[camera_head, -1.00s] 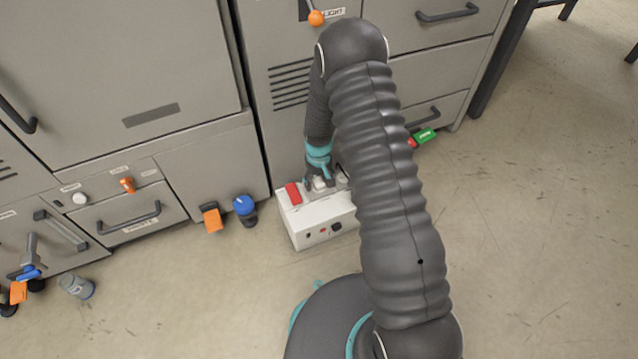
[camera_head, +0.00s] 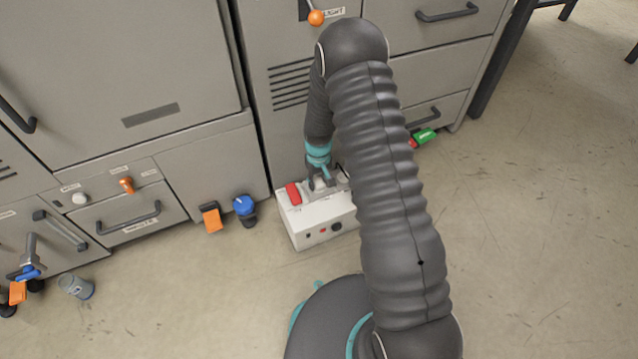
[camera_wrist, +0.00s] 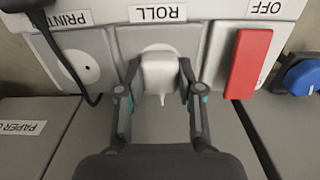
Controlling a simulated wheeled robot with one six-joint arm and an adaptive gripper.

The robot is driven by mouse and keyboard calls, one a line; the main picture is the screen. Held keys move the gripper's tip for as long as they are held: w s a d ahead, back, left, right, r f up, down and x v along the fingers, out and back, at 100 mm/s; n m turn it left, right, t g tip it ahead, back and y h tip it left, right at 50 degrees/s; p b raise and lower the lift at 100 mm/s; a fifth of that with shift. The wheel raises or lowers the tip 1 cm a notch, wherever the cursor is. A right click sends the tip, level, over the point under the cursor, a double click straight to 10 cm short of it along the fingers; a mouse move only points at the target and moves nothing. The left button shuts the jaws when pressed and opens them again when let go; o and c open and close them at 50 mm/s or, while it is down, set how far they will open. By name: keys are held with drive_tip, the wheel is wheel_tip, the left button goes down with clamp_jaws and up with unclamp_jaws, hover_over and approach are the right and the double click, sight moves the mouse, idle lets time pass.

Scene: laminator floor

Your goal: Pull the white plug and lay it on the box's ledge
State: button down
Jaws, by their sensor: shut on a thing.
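The white plug (camera_wrist: 160,76) is at the middle socket of the box, under the upside-down label ROLL. My gripper (camera_wrist: 160,84) has one finger on each side of the plug and is shut on it. A pale round socket edge shows just behind the plug; I cannot tell whether its pins are still in. The white box (camera_head: 322,217) stands on the floor by the cabinets, and my gripper (camera_head: 320,182) reaches down to its top. The box's white labelled strip (camera_wrist: 212,12) runs along the upper edge of the wrist view.
A red switch (camera_wrist: 248,64) marked OFF sits beside the middle socket. An empty socket (camera_wrist: 82,68) and a black cable (camera_wrist: 62,70) are on the other side.

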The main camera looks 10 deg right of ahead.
sight(319, 181)
drive_tip(key=shift+r+p, duration=1.55)
drive_tip(key=shift+r, duration=1.4)
